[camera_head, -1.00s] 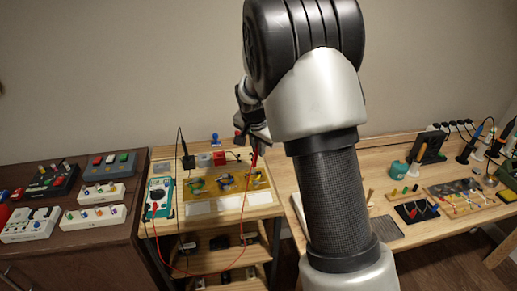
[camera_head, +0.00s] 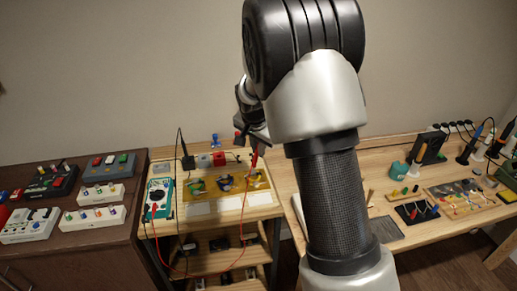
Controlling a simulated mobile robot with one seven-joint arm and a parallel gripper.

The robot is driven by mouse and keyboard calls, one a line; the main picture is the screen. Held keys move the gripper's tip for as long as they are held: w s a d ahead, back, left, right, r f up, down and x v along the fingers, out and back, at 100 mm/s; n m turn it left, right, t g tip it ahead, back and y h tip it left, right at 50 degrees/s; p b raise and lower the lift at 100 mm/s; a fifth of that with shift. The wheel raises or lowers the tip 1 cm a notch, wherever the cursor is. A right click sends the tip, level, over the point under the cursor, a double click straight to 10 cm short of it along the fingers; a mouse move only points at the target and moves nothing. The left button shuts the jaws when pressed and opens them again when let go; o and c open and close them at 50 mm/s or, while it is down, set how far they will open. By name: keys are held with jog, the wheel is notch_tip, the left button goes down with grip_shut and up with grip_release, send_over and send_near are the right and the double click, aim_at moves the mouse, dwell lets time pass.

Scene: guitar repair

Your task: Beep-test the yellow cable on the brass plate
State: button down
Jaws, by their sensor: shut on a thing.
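The brass plate (camera_head: 211,189) lies on the small middle bench and carries several small coils of cable. The yellow cable (camera_head: 258,180) is on its right part, beside a blue one and a green one (camera_head: 197,186). My gripper (camera_head: 252,142) is above the back right of the plate, partly hidden by my arm. It is shut on a red probe (camera_head: 254,159), which points down near the yellow cable. I cannot tell whether its tip touches anything. A teal multimeter (camera_head: 158,200) stands left of the plate, with a red lead running from it.
A black block (camera_head: 188,162) with a black lead stands behind the plate. White cards lie in front. The red lead (camera_head: 244,225) hangs below the bench front. Effect boxes (camera_head: 98,193) crowd the left cabinet; tools fill the right bench.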

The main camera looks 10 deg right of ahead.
jog(key=shift+f+b, duration=0.6)
jog(key=shift+f, duration=0.05)
dwell(2.9)
jog(key=shift+r, duration=0.1)
jog(key=shift+r+p, duration=1.75)
jog(key=shift+r, duration=1.25)
